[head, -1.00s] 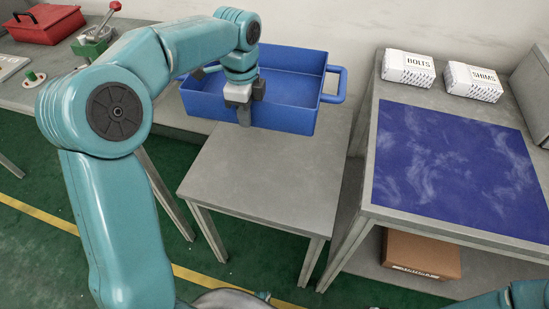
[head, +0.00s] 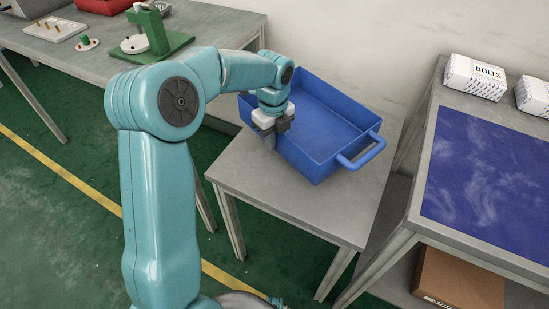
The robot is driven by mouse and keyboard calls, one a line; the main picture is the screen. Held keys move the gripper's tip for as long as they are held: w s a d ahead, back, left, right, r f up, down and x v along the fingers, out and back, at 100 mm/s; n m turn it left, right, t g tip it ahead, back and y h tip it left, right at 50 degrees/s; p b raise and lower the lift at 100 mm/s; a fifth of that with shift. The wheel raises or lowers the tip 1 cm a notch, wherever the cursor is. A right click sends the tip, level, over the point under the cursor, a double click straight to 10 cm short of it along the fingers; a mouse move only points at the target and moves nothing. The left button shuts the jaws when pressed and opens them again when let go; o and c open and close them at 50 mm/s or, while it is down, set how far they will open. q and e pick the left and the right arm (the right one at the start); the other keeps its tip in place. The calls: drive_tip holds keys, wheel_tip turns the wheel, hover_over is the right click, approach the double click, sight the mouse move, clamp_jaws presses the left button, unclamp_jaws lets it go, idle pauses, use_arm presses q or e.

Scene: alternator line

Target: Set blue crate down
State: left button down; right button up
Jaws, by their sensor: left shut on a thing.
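The blue crate (head: 318,160) is an open, empty box with a loop handle at its right end. It is over the small grey table (head: 285,205), turned at an angle to it. It looks level, and its base is at or very near the tabletop; I cannot tell whether it touches. My left gripper (head: 270,141) is shut on the crate at its near left side, pointing down, and hides that part of the crate. My right gripper is not in view.
The front of the small table is bare. At right stands a bench with a blue mat (head: 485,170), a bolts box (head: 474,77) and a cardboard box (head: 455,282) below. At back left, a long bench holds a green press (head: 152,35). A pale wall is behind.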

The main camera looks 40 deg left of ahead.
sight(273, 165)
use_arm(q)
drive_tip(key=shift+f+b, duration=0.55)
drive_tip(key=shift+f, duration=2.85)
drive_tip(key=c, duration=1.2)
unclamp_jaws()
drive_tip(key=shift+f, duration=0.1)
drive_tip(key=shift+c, duration=0.2)
wheel_tip(273, 165, up, 12)
drive_tip(key=shift+r+p, duration=0.15)
drive_tip(key=shift+p, duration=1)
drive_tip(key=shift+s, duration=0.2)
